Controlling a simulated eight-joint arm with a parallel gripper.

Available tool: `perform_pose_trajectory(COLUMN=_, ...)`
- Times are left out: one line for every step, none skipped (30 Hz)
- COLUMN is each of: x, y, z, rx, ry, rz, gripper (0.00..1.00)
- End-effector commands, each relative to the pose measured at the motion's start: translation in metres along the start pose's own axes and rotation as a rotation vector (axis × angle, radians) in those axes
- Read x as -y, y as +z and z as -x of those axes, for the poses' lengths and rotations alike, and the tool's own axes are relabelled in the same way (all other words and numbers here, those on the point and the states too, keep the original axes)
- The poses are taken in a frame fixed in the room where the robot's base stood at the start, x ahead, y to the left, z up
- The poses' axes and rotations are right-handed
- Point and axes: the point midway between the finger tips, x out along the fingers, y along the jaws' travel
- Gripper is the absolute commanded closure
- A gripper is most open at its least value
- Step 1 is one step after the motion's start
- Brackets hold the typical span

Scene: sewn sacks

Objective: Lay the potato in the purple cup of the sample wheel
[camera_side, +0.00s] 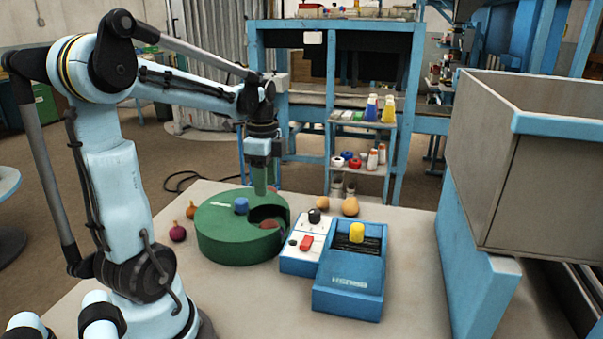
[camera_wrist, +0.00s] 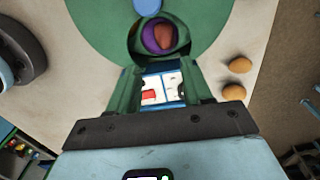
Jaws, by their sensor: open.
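The green sample wheel (camera_side: 225,243) stands on the table, with a blue knob on top and a round opening at its right. In the wrist view, a purple cup (camera_wrist: 150,37) shows through the opening. A reddish-brown elongated lump (camera_wrist: 165,34) lies in it; it looks like a potato, but I cannot be sure. The lump also shows in the side view (camera_side: 269,224). My gripper (camera_side: 260,191) points down above the wheel near the opening. In the wrist view its green fingers (camera_wrist: 162,76) are apart with nothing between them.
Two tan, potato-like lumps (camera_side: 350,206) lie behind a white-topped control box (camera_side: 309,238) with a black knob and red button. A blue box (camera_side: 348,293) with a yellow knob stands beside it. Onion-like bulbs (camera_side: 177,233) lie left of the wheel. A large bin (camera_side: 490,160) rises at right.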

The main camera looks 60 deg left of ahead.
Motion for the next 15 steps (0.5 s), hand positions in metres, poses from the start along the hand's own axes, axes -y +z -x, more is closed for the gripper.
perform_pose_trajectory(x=-0.001, y=-0.001, z=0.002, rx=0.000, ry=-0.003, rz=0.003, gripper=0.50)
perform_pose_trajectory(x=-0.002, y=-0.003, z=0.003, rx=-0.001, ry=-0.008, rz=0.009, gripper=0.50)
perform_pose_trajectory(x=-0.004, y=-0.008, z=0.004, rx=-0.003, ry=-0.019, rz=0.021, gripper=0.50)
perform_pose_trajectory(x=-0.007, y=-0.013, z=0.005, rx=-0.006, ry=-0.031, rz=0.035, gripper=0.50)
perform_pose_trajectory(x=-0.010, y=-0.018, z=0.006, rx=-0.010, ry=-0.048, rz=0.055, gripper=0.50)
perform_pose_trajectory(x=-0.015, y=-0.028, z=0.007, rx=-0.019, ry=-0.074, rz=0.088, gripper=0.50)
perform_pose_trajectory(x=-0.021, y=-0.037, z=0.008, rx=-0.029, ry=-0.096, rz=0.118, gripper=0.50)
perform_pose_trajectory(x=-0.026, y=-0.046, z=0.008, rx=-0.043, ry=-0.122, rz=0.152, gripper=0.50)
perform_pose_trajectory(x=-0.035, y=-0.058, z=0.009, rx=-0.068, ry=-0.157, rz=0.202, gripper=0.50)
perform_pose_trajectory(x=-0.042, y=-0.068, z=0.009, rx=-0.092, ry=-0.182, rz=0.243, gripper=0.50)
perform_pose_trajectory(x=-0.050, y=-0.077, z=0.009, rx=-0.119, ry=-0.206, rz=0.284, gripper=0.50)
perform_pose_trajectory(x=-0.060, y=-0.089, z=0.009, rx=-0.160, ry=-0.235, rz=0.339, gripper=0.50)
perform_pose_trajectory(x=-0.067, y=-0.098, z=0.009, rx=-0.193, ry=-0.252, rz=0.381, gripper=0.50)
perform_pose_trajectory(x=-0.075, y=-0.106, z=0.008, rx=-0.228, ry=-0.267, rz=0.422, gripper=0.50)
perform_pose_trajectory(x=-0.085, y=-0.115, z=0.007, rx=-0.277, ry=-0.281, rz=0.476, gripper=0.50)
